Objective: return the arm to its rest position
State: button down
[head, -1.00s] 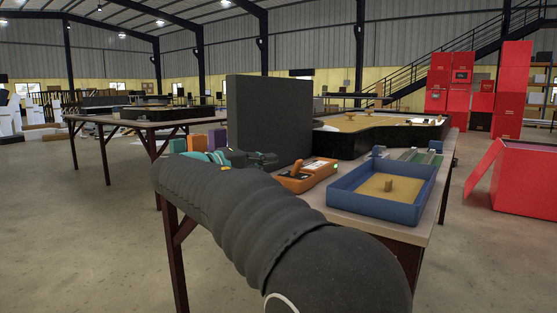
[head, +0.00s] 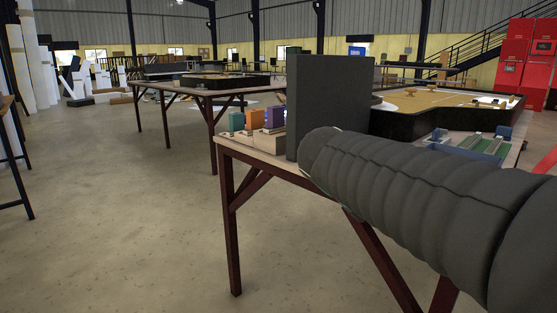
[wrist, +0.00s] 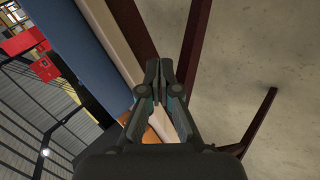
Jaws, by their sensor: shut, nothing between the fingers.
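In the wrist view my gripper (wrist: 159,72) is shut, its two fingertips together with nothing between them. Behind it in that view are the table's pale edge (wrist: 108,28) and its dark red legs (wrist: 196,38). In the head view my ribbed dark grey arm reaches in from the right edge, across the table's front. The gripper itself is hidden there.
In the head view a tall dark panel (head: 328,108) stands on the table (head: 250,153). Orange, purple and teal blocks (head: 254,117) stand left of it. A sand-topped black-sided table (head: 400,122) lies behind. Open concrete floor (head: 110,200) is at left.

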jog(key=s+a+f+m+y+p, duration=0.2)
jog(key=s+f+y, duration=0.2)
jog(key=s, duration=0.4)
jog(key=s+a+f+m+y+p, duration=0.2)
jog(key=s+f, duration=0.3)
jog(key=s, duration=0.4)
jog(key=shift+s+f+t+y, duration=0.25)
jog(key=shift+t+y, duration=0.05)
jog(key=shift+y, duration=0.6)
dwell(0.3)
